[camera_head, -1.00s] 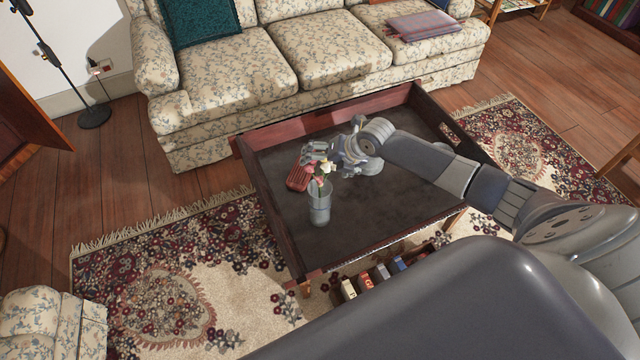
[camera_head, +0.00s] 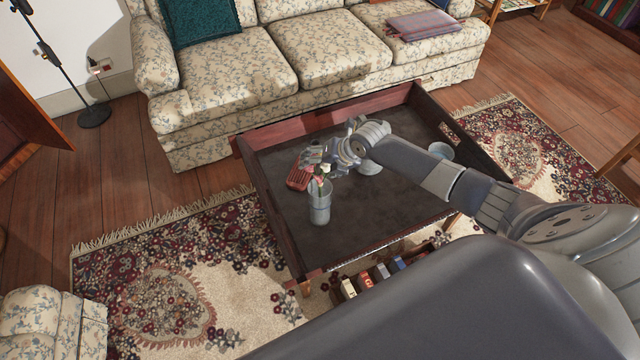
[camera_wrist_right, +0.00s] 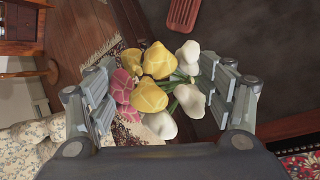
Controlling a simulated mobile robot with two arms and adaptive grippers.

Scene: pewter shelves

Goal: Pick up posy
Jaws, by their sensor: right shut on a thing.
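The posy (camera_head: 323,170) is a small bunch of pink, white and yellow flowers. It stands in a clear grey vase (camera_head: 320,208) on the dark tray-like coffee table (camera_head: 385,210). In the right wrist view, the posy's blooms (camera_wrist_right: 150,97) fill the space between the two fingers. My right gripper (camera_head: 318,157) is at the flower heads, above the vase, and is shut on the posy. It also shows in the right wrist view (camera_wrist_right: 158,64). The stems are mostly hidden by blooms there. My left gripper is not in view.
A red slatted object (camera_head: 298,180) lies beside the vase, and a pale bowl (camera_head: 440,150) stands at the table's right. Raised wooden sides (camera_head: 272,215) edge the table. A floral sofa (camera_head: 240,75) stands behind it. Books (camera_head: 366,281) show under the front edge.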

